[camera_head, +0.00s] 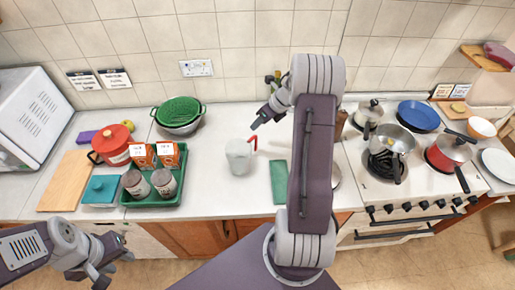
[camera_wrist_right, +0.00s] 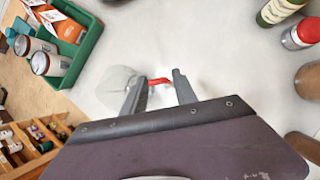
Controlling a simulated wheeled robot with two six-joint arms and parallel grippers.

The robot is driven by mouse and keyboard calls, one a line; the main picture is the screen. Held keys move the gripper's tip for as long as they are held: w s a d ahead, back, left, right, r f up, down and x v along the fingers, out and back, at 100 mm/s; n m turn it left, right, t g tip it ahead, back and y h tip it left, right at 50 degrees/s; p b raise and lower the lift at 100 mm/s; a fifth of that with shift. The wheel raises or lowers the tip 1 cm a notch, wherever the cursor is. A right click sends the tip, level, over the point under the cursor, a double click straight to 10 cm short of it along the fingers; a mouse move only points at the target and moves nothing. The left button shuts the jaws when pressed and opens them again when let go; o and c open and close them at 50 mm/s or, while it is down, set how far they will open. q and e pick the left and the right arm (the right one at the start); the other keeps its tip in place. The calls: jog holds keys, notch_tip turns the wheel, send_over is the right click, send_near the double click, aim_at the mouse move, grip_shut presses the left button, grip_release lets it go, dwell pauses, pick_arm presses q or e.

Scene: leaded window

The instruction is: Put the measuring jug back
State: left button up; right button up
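The measuring jug (camera_head: 238,157) is clear and stands upright on the worktop, right of the green tray. Its red handle (camera_head: 253,143) points right. In the right wrist view the jug (camera_wrist_right: 114,88) is partly hidden behind a finger, and the red handle (camera_wrist_right: 158,81) shows between the two fingers. My right gripper (camera_head: 267,121) is open above the handle, and its fingers (camera_wrist_right: 158,88) are spread apart; I cannot tell whether they touch the handle. My left gripper (camera_head: 105,275) is low at the front left, away from the jug, and looks open and empty.
The green tray (camera_head: 153,199) holds two jars and orange boxes. A green cloth or board (camera_head: 278,182) lies right of the jug. A red pot (camera_head: 112,142), colander (camera_head: 180,115) and chopping board (camera_head: 64,182) stand left. The hob (camera_head: 415,180) with pans is right.

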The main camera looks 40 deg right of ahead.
jog(key=w+a+r+m+t+h, duration=0.2)
jog(key=a+r+m, duration=0.15)
jog(key=m, duration=0.55)
jog(key=w+a+r+m+t+h, duration=0.1)
jog(key=w+a+r+m, duration=0.25)
jog(key=m, duration=0.45)
jog(key=s+a+f+m+g, duration=0.3)
jog(key=s+a+m, duration=0.4)
jog(key=s+m, duration=0.4)
jog(key=s+a+f+m+g, duration=0.3)
jog(key=s+a+m, duration=0.4)
jog(key=s+m, duration=0.4)
jog(key=s+g, duration=0.1)
jog(key=s, duration=0.2)
jog(key=shift+a+y, duration=0.15)
jog(key=shift+y, duration=0.15)
jog(key=shift+f, duration=0.2)
